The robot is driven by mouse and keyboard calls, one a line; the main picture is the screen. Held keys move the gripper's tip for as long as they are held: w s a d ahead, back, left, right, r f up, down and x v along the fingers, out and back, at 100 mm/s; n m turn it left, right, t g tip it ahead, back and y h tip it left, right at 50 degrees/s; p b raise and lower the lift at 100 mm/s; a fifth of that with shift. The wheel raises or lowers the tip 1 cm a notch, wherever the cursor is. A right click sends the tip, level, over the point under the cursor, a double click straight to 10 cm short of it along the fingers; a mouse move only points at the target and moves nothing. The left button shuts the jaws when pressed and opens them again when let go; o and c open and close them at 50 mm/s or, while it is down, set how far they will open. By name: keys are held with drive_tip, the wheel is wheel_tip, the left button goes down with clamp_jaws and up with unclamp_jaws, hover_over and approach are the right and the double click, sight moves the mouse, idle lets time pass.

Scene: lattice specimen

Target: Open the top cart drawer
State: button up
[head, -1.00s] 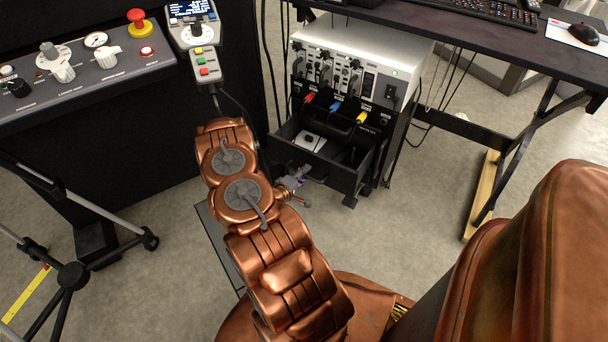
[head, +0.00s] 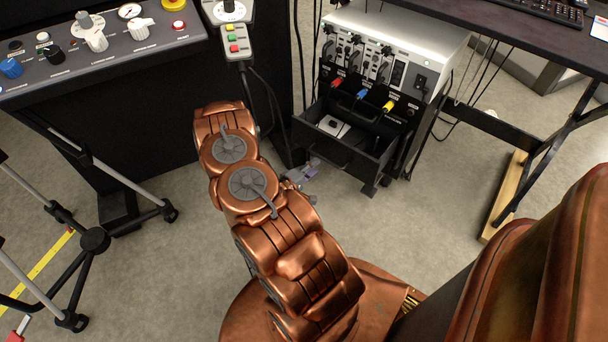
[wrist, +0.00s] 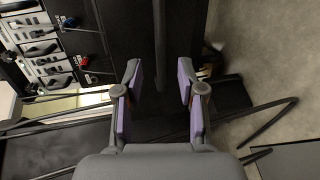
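The cart (head: 440,45) has a silver top and a black front with a socket panel. One black drawer (head: 340,157) low on its front is pulled out. I can see into it, and a white item (head: 333,126) lies inside. I cannot tell whether other drawers exist below. My gripper (head: 306,172) is just outside the drawer's front, at its lower left, partly hidden by my arm. In the wrist view, my gripper (wrist: 160,78) is open, with purple pads apart and nothing held. A dark bar (wrist: 160,40), possibly the drawer's front edge or handle, runs ahead between the fingertips.
A control console (head: 110,50) stands at the left, with a pendant (head: 236,40) beside the cart. A tripod (head: 95,240) stands at the lower left. A black desk (head: 530,40) with a keyboard overhangs at the right. Cables hang beside the cart. The floor right of my arm is clear.

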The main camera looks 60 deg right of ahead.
drive_tip(key=shift+v, duration=2.3)
